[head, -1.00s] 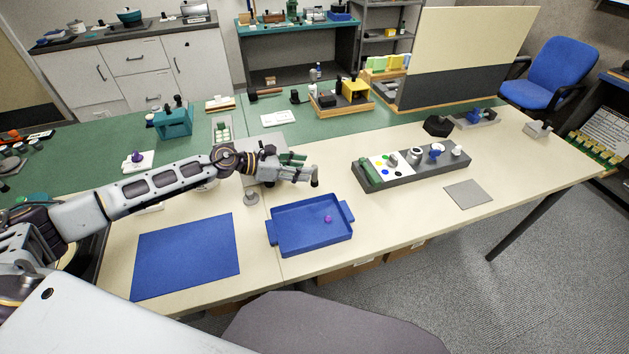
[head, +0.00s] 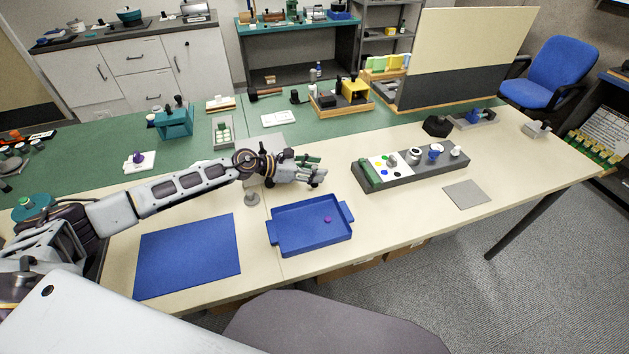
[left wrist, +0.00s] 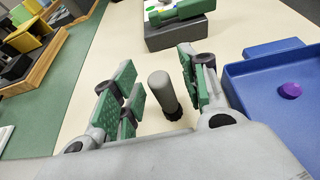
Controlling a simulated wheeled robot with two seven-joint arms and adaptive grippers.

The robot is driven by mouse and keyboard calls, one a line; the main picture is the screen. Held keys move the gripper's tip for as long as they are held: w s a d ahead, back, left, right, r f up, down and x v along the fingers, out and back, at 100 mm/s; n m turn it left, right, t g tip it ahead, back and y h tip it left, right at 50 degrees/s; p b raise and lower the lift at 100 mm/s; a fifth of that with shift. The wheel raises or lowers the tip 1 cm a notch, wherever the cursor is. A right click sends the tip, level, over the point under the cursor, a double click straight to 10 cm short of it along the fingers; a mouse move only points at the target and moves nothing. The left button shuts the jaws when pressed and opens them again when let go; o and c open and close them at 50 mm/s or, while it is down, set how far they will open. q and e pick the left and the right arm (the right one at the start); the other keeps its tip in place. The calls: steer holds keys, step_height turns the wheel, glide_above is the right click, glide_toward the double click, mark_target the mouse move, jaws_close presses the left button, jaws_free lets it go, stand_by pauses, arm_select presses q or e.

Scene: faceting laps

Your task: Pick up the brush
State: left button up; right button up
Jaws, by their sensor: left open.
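The brush (left wrist: 163,92) shows in the left wrist view as a grey rounded handle with a dark ribbed end. It lies in the space between the fingers of my left gripper (left wrist: 160,88), with visible gaps to both sides. The gripper has green pads and is open. In the head view, my left gripper (head: 317,174) is above the cream table, just behind the blue tray and left of the grey block. I cannot make out the brush there. My right gripper is in neither current view.
The blue tray (head: 310,246) holds a small purple piece (head: 327,219). A long grey block (head: 425,174) with several small items stands to the right. A grey peg on a round base (head: 251,199) stands left of the tray. A blue mat (head: 188,257) lies front left.

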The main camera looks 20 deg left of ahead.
steer(key=shift+a, duration=0.2)
arm_select(q)
steer(key=shift+c, duration=0.8)
jaws_close()
arm_select(e)
steer(key=shift+s+a, duration=0.1)
